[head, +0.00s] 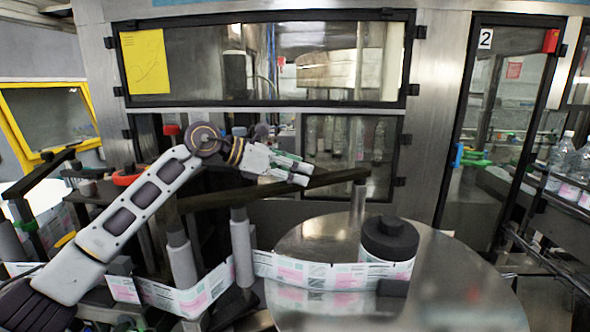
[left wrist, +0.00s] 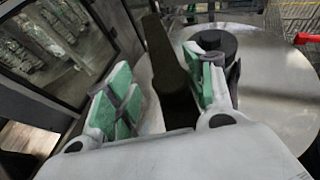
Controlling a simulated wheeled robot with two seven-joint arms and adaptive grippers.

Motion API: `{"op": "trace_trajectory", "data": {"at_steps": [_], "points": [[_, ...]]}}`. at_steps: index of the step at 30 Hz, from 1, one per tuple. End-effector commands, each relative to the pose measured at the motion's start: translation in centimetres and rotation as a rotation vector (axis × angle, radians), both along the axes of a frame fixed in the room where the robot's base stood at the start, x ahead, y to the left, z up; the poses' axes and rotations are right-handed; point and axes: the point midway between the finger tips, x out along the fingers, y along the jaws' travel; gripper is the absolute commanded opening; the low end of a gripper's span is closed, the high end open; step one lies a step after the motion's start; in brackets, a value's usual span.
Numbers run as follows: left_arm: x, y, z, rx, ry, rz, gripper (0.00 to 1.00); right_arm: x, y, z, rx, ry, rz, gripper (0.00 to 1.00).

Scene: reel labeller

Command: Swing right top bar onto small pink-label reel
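The right top bar (head: 335,180) is a long dark bar slanting up to the right, its far end short of the reel. The small pink-label reel (head: 388,262) stands on the round metal table with a black hub on top; its dark hub also shows in the left wrist view (left wrist: 213,42). My left gripper (head: 292,170) is at the bar, left of and above the reel. In the left wrist view the green-padded fingers are apart, with the dark bar (left wrist: 168,70) between them; the bar looks nearer the right finger, but contact is unclear. My right gripper is not in view.
The round metal table (head: 450,270) has clear surface around the reel. A printed label strip (head: 300,272) runs left from the reel past upright rollers (head: 242,245). A glazed machine front (head: 265,60) stands behind. Bottles (head: 562,155) line the far right.

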Motion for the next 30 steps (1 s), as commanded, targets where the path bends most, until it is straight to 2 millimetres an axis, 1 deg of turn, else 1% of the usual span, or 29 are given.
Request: {"op": "trace_trajectory", "data": {"at_steps": [5, 11, 30], "points": [[0.0, 0.5, 0.1, 0.002, 0.001, 0.002, 0.53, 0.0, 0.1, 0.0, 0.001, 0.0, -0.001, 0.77], [-0.4, 1.9, 0.7, 0.001, 0.0, 0.003, 0.53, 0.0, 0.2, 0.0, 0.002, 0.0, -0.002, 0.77], [-2.6, 9.3, 3.9, 0.001, 0.0, 0.002, 0.53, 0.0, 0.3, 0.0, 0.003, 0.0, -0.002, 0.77]]}}
